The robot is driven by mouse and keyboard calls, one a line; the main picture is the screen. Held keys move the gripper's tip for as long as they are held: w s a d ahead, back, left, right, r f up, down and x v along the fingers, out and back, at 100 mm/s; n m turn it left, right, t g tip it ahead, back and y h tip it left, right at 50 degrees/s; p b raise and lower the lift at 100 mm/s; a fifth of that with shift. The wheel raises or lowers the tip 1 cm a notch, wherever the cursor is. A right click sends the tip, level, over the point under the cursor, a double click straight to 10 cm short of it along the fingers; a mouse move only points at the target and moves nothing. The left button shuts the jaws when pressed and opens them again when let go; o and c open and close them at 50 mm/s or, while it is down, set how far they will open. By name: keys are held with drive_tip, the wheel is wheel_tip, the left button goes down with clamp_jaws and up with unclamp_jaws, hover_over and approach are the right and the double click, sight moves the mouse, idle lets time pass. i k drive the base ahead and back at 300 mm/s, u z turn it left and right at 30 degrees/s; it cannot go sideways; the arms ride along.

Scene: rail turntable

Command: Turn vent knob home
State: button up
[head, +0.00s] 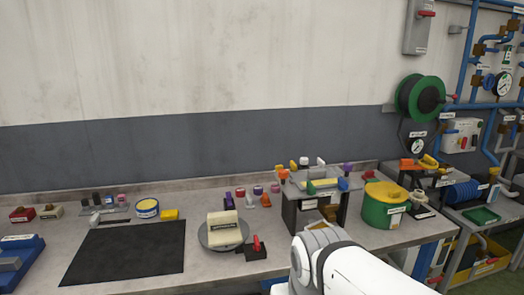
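I cannot tell for sure which thing is the vent knob, as the labels are too small to read. A red upright knob or lever (256,243) stands on a small black base on the bench, right of a round grey turntable (207,240). A cream block (223,224) with a label sits on the turntable. Several small coloured knob-like pieces stand on and around a raised dark stand (290,216) at centre right. My white arm link (345,265) shows at the bottom, right of the red knob. My gripper is out of view.
A black mat (125,252) lies bare at left on the grey bench. A green drum with a yellow lid (385,207) stands right of the stand. Blue pipes, gauges and a green reel (420,97) fill the right wall. A blue case (20,258) is at far left.

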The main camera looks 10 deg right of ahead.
sight(303, 162)
drive_tip(key=z, duration=0.25)
drive_tip(key=i, duration=1.1)
drive_tip(key=z, duration=0.85)
